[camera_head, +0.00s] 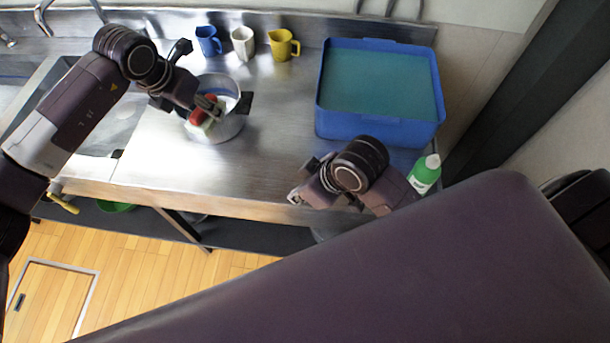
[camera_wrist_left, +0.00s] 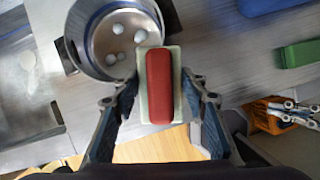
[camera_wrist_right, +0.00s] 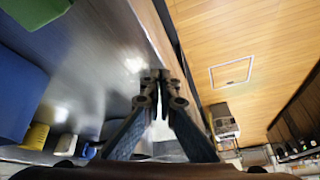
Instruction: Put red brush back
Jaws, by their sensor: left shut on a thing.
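The red brush (camera_head: 203,110), a red back on a pale pad, is held by my left gripper (camera_head: 207,106). In the left wrist view, the brush (camera_wrist_left: 160,86) sits between the two fingers. It overlaps the edge of a metal pot (camera_head: 232,124) in the picture, above the counter. The pot (camera_wrist_left: 92,62) holds several small white balls. My right gripper (camera_head: 305,184) is near the counter's front edge, empty, with its fingertips together in the right wrist view (camera_wrist_right: 162,82).
A blue tub (camera_head: 380,130) with a teal surface stands at the right, beside a green bottle (camera_head: 425,174). Blue (camera_head: 208,41), white (camera_head: 243,43) and yellow (camera_head: 284,45) cups stand along the back. A sink (camera_head: 100,130) is at the left. The middle counter is clear.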

